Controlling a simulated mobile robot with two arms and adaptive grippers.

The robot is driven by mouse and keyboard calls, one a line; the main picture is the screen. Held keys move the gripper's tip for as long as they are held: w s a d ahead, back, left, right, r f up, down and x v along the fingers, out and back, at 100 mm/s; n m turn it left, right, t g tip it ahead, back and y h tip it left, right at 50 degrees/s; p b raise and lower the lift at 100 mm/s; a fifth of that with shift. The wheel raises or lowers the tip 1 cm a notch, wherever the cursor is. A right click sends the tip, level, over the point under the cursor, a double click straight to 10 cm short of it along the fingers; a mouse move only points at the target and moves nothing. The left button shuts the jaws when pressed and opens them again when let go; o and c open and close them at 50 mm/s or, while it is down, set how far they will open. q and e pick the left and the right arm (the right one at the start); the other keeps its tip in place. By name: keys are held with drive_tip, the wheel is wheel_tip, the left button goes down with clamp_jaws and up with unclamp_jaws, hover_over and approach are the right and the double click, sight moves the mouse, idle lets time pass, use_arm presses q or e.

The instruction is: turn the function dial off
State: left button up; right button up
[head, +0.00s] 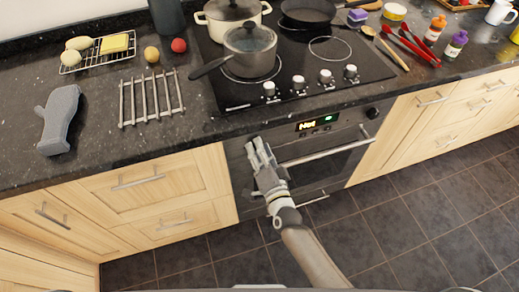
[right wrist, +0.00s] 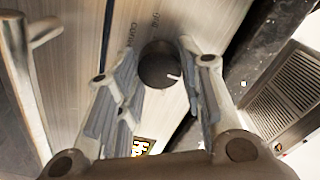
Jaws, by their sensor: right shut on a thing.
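The function dial (right wrist: 158,66) is a dark round knob with a pale mark on its rim, on the oven's grey front panel with small lettering beside it. The mark points to the right in the right wrist view. My right gripper (head: 258,147) is at the left end of the oven panel in the head view and hides this dial there. In the right wrist view, the fingers of my right gripper (right wrist: 157,58) stand on either side of the dial and are shut on it. My left gripper is not in view.
The oven (head: 325,165) has a lit display (head: 317,123), a second dial (head: 372,112) at the right and a long door handle (head: 328,152). Above it, the hob carries a saucepan (head: 250,50) and several white-topped knobs. Wooden drawers flank the oven; the floor in front is clear.

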idle(0.4)
drive_tip(key=o, duration=1)
drive_tip(key=shift+o, duration=0.2)
drive_tip(key=v, duration=1.2)
